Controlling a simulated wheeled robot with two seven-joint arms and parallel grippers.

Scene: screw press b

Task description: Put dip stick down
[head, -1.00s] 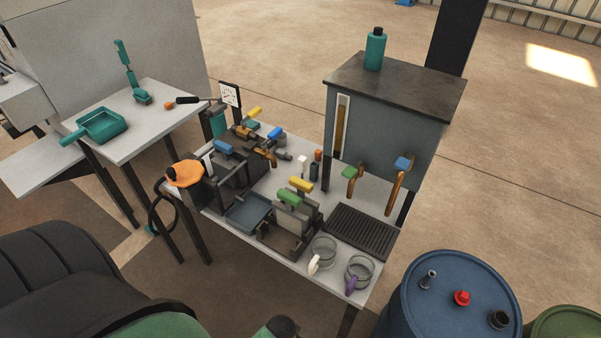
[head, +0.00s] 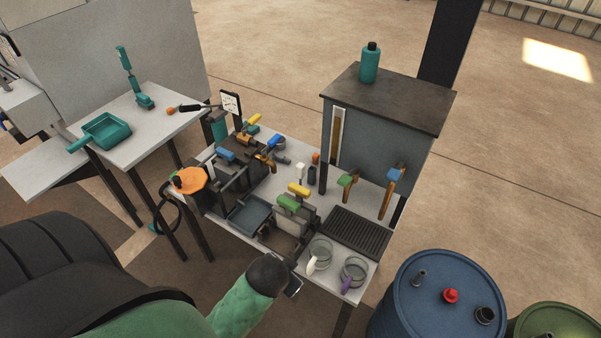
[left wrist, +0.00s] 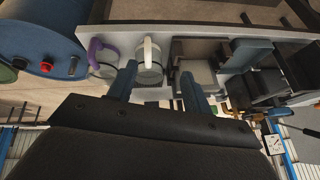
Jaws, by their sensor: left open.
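I cannot surely pick out a dip stick in either view. A slim rod with a dark grip and an orange end (head: 190,107) lies at the right edge of the left table; I cannot tell if it is the dip stick. My left gripper (head: 292,286) is at the front edge of the press table, below the glass mugs. In the left wrist view its two blue-grey fingers (left wrist: 157,72) are apart with nothing held between them. The white-handled mug (left wrist: 149,62) shows beyond the gap. My right gripper is not in view.
The white-handled mug (head: 320,252) and purple-handled mug (head: 354,272) stand near the table's front corner, beside a dark drip grate (head: 355,233). Green and yellow levers (head: 289,202) rise left of them. A blue drum (head: 440,310) stands at right. Floor beyond is clear.

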